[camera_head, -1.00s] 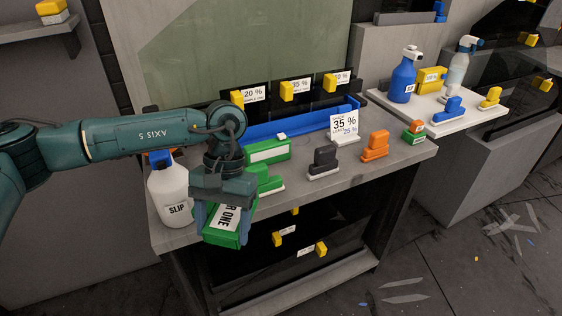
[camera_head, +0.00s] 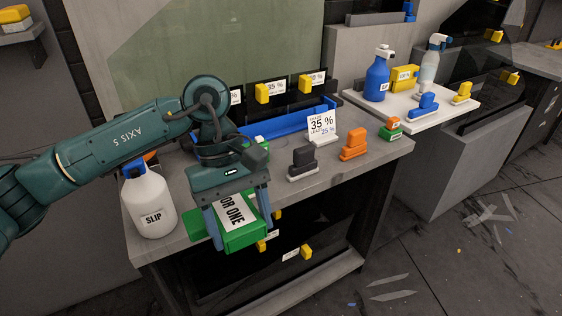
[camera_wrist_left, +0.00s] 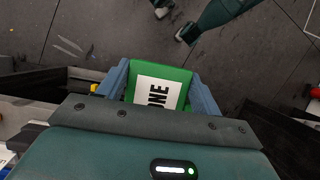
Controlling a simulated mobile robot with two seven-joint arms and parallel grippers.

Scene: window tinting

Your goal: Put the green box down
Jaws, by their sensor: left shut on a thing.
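The green box (camera_head: 246,236) with a white label reading "OR ONE" is between the fingers of my left gripper (camera_head: 238,226), at the front edge of the grey workbench (camera_head: 290,198). The left gripper is shut on the box. In the left wrist view the box (camera_wrist_left: 158,84) sits between the two blue-grey fingers, with dark floor beyond it. I cannot tell whether the box touches the bench. Another green piece (camera_head: 202,225) shows just left of the box, partly hidden by the fingers. My right gripper is not in view.
A white "SLIP" bottle (camera_head: 150,205) stands left of the gripper. A blue tray (camera_head: 275,124) lies behind.

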